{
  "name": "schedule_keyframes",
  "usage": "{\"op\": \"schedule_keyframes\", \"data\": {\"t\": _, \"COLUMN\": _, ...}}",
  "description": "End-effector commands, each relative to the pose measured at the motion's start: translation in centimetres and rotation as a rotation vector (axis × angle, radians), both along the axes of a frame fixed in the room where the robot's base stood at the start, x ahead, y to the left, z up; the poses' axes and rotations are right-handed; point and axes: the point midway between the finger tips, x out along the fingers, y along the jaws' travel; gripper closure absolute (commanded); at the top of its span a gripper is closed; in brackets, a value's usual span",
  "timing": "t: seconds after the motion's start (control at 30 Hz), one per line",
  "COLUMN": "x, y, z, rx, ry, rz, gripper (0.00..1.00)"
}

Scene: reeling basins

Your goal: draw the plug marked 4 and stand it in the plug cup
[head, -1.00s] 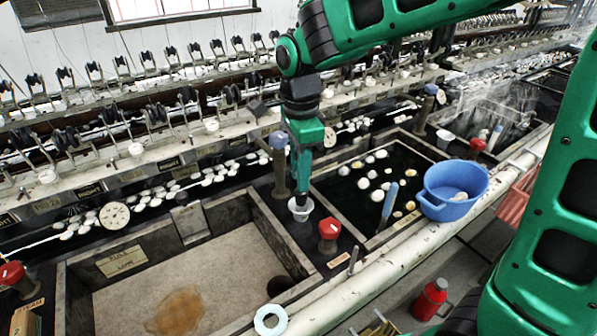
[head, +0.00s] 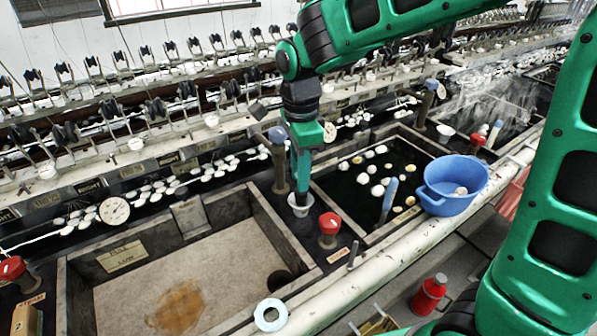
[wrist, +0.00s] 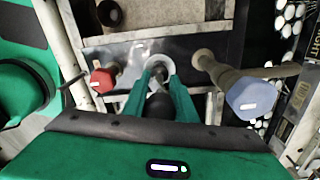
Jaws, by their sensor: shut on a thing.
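My gripper (head: 300,186) points straight down over the white plug cup (head: 299,207), which stands on the dark deck between two basins. I cannot read any number on the plug. The left basin (head: 170,275) has an open dark drain hole (head: 281,282) in its near right corner.
A red-knobbed valve (head: 329,228) stands close right of the cup, and a blue-topped post (head: 279,160) close behind it. A blue-handled stick (head: 389,198) leans in the right basin.

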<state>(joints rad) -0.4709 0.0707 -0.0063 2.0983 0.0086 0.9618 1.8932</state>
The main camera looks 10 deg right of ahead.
Motion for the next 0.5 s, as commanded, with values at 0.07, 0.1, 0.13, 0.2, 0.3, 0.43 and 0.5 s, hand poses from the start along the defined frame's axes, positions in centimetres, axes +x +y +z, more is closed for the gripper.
{"op": "schedule_keyframes", "data": {"t": 0.07, "x": 0.02, "y": 0.01, "z": 0.02, "rx": 0.000, "ry": -0.001, "rz": 0.000, "gripper": 0.91}}
{"op": "schedule_keyframes", "data": {"t": 0.1, "x": 0.02, "y": 0.01, "z": 0.02, "rx": 0.000, "ry": 0.000, "rz": 0.000, "gripper": 0.91}}
{"op": "schedule_keyframes", "data": {"t": 0.13, "x": 0.02, "y": 0.01, "z": 0.01, "rx": 0.000, "ry": 0.000, "rz": 0.000, "gripper": 0.91}}
{"op": "schedule_keyframes", "data": {"t": 0.2, "x": 0.01, "y": 0.01, "z": -0.06, "rx": 0.000, "ry": 0.000, "rz": 0.000, "gripper": 0.91}}
{"op": "schedule_keyframes", "data": {"t": 0.3, "x": 0.01, "y": 0.00, "z": -0.23, "rx": 0.000, "ry": 0.000, "rz": 0.000, "gripper": 0.91}}
{"op": "schedule_keyframes", "data": {"t": 0.43, "x": 0.03, "y": 0.00, "z": -0.56, "rx": 0.000, "ry": 0.000, "rz": 0.000, "gripper": 0.91}}
{"op": "schedule_keyframes", "data": {"t": 0.5, "x": 0.04, "y": 0.01, "z": -0.74, "rx": 0.000, "ry": -0.001, "rz": 0.000, "gripper": 0.91}}
